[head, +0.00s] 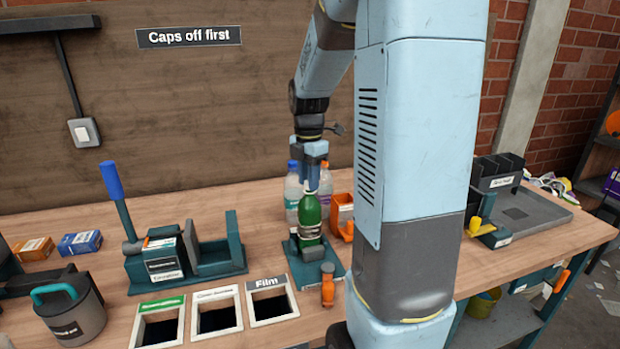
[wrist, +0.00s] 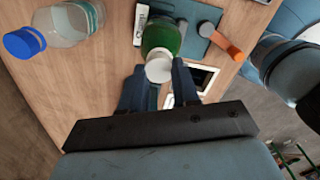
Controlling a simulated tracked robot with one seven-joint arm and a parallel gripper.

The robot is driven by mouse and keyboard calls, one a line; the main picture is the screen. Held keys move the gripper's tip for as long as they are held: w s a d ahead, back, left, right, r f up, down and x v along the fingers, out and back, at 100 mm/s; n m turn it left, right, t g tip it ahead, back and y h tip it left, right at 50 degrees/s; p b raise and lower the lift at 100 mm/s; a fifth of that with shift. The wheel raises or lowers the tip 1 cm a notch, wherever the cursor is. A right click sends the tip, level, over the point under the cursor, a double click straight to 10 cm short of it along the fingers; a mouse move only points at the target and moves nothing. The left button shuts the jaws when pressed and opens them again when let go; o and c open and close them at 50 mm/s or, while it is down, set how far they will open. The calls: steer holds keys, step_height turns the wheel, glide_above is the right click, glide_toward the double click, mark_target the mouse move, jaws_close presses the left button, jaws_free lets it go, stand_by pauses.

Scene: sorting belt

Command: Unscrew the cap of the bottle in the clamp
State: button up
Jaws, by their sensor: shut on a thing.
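A green bottle (head: 310,222) with a pale label stands upright in the teal clamp (head: 330,272), which has an orange handle (head: 327,291). My gripper (head: 312,182) points down over the bottle's top. In the wrist view the bottle (wrist: 160,36) has a white cap (wrist: 159,68), which lies between my two fingertips (wrist: 160,76). My gripper is shut on the cap. In the head view the fingers mostly hide the cap. The cap appears to be still on the bottle's neck, though the threads cannot be seen.
A clear bottle with a blue cap (head: 292,196) stands close behind the green bottle, with another clear one beside it. An orange holder (head: 342,212) is at right. Labelled bin openings, one reading Film (head: 268,284), lie at front left.

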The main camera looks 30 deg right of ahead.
steer(key=n, duration=0.4)
stand_by(0.3)
steer(key=shift+n, duration=0.4)
steer(key=n, duration=0.4)
steer(key=o, duration=1.1)
